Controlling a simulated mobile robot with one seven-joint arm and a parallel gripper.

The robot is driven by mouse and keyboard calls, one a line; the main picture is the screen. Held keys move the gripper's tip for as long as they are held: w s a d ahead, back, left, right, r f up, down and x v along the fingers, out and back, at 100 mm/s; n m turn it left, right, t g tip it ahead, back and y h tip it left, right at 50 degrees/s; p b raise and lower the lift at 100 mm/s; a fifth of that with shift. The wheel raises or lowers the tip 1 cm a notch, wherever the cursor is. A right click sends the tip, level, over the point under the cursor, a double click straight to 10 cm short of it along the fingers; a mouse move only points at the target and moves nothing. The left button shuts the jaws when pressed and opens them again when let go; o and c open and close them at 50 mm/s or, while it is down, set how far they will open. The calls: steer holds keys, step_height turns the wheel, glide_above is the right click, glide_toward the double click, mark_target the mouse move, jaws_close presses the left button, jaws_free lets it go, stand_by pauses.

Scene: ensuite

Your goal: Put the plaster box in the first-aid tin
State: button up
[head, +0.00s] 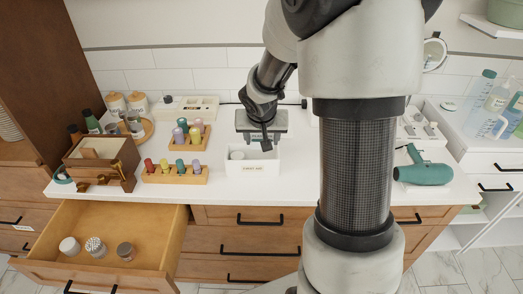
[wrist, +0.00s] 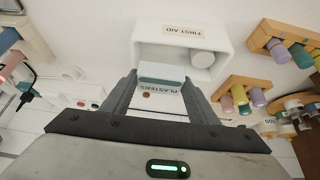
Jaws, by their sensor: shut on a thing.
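The plaster box (wrist: 160,88), white and teal with the word PLASTERS, is between the two fingers of my gripper (wrist: 158,84) in the wrist view. My gripper is shut on it. The first-aid tin (head: 253,169) is a white, open-topped box labelled FIRST AID on the counter; it also shows in the wrist view (wrist: 180,36). A round white roll (wrist: 202,59) lies inside it at one side. In the head view my gripper (head: 262,140) is above and behind the tin, with the plaster box partly hidden by my arm.
Wooden racks of coloured bottles (head: 175,175) stand left of the tin. A wooden organiser (head: 103,158) is farther left. An open drawer (head: 160,232) holds several jars. A teal hair dryer (head: 424,172) lies at the right. My arm hides part of the counter.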

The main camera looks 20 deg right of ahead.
steer(key=shift+f+b, duration=0.4)
steer(key=shift+f, duration=1.05)
steer(key=shift+f+b, duration=0.45)
steer(key=shift+b, duration=0.05)
steer(key=shift+f+b, duration=0.2)
steer(key=shift+b, duration=0.1)
steer(key=o, duration=1)
steer(key=shift+r, duration=0.15)
steer(key=shift+r+p, duration=0.3)
steer(key=shift+p, duration=0.25)
steer(key=p+v, duration=0.4)
steer(key=v, duration=0.8)
steer(key=shift+r, duration=0.25)
